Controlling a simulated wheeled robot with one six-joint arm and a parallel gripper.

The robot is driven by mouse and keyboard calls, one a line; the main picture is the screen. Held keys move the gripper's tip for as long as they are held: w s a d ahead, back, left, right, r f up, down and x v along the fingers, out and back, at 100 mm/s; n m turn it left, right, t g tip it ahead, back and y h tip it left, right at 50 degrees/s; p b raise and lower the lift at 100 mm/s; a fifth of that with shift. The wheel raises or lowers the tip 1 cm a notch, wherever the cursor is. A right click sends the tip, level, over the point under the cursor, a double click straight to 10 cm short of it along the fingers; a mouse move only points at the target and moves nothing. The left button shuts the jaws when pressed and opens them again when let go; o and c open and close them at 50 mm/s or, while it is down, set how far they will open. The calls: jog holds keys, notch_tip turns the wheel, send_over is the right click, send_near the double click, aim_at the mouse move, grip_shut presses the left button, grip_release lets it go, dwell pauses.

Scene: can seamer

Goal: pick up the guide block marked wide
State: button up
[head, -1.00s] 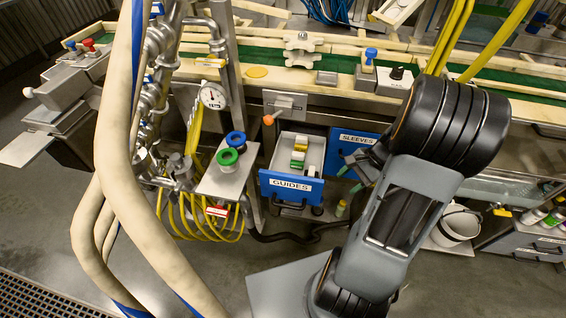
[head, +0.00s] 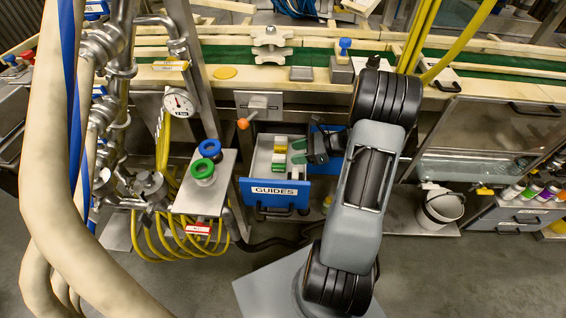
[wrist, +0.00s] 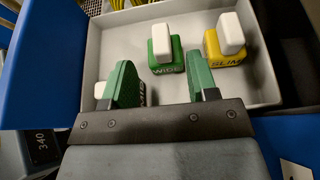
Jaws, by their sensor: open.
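The guide block marked wide (wrist: 165,52) is green with a white upright top and stands in the open guides drawer, near its far wall in the wrist view. A yellow block marked slim (wrist: 225,45) stands to its right. A third block (wrist: 100,90) at left is mostly hidden behind a finger; its marking is only partly visible. My gripper (wrist: 161,84) is open, its two green fingers apart and empty. The wide block shows beyond the gap between them. In the head view my gripper (head: 299,152) reaches in from the right beside the row of blocks.
The drawer's blue front labelled GUIDES (head: 275,193) faces the floor side. A second blue drawer (head: 322,165) is partly hidden behind my arm. An orange-knobbed lever (head: 243,123) sits above. A plate with green and blue rings (head: 203,170) stands to the left.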

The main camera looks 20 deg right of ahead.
aim_at(282, 157)
jog(key=shift+x, duration=3)
jog(key=shift+s+f, duration=0.1)
grip_shut()
